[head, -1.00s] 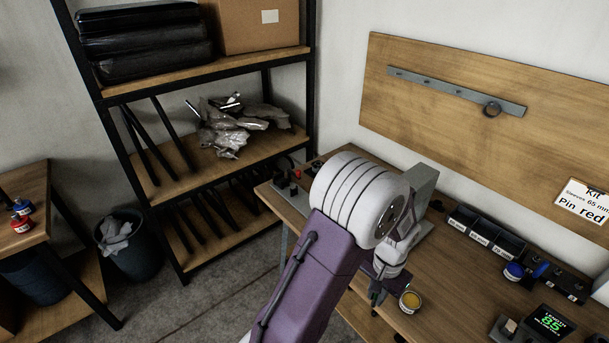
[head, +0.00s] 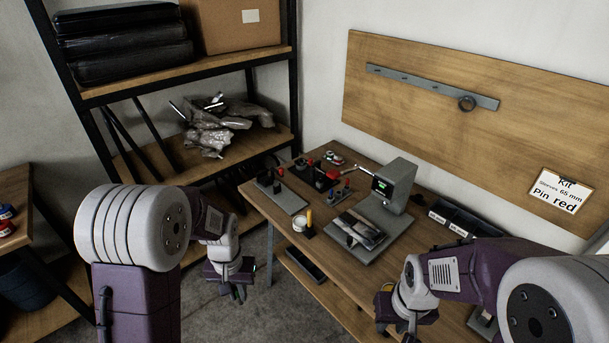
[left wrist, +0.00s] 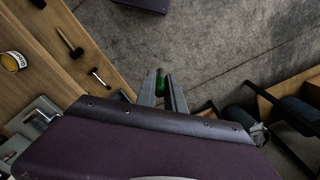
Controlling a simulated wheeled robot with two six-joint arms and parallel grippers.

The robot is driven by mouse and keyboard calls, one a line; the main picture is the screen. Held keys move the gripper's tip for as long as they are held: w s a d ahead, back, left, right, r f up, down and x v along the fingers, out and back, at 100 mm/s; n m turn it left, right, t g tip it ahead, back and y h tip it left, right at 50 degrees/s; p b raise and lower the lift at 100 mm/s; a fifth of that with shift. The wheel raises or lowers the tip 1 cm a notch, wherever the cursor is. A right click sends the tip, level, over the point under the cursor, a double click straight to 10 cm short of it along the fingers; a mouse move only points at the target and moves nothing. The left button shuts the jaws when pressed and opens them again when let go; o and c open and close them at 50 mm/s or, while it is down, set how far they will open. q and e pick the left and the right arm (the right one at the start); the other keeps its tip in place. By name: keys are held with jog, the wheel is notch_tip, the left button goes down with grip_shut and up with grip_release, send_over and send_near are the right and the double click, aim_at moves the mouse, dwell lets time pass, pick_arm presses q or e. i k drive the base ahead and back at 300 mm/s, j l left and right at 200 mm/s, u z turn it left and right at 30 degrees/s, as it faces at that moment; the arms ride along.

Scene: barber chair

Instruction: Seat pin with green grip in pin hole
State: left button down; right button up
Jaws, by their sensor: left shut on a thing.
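My left gripper (head: 235,288) hangs off the left edge of the bench, over the floor. I cannot make out the pin hole for certain. Small fixtures with red and black parts (head: 325,177) stand on the bench's far left, and a grey machine with a lit display (head: 391,187) stands right of them.
A round tin (head: 299,224) and a black piece with a yellow top (head: 309,222) are near the bench's (head: 262,203) left edge. Dark bins (head: 452,222) line the back right. A shelf rack (head: 185,85) stands behind on the left. The floor between is free.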

aim_at(302, 166)
jog(key=i+z, duration=0.15)
jog(key=z, duration=0.25)
jog(key=i+z, duration=0.15)
jog(key=z, duration=0.3)
jog(key=i+z, duration=0.15)
jog(key=z, duration=0.25)
jog(key=i+z, duration=0.15)
jog(key=z, duration=0.25)
jog(key=i+j+z, duration=0.1)
jog(key=z, duration=0.35)
jog(key=i+j+z, duration=0.1)
jog(key=j+z, duration=0.15)
jog(key=z, duration=0.15)
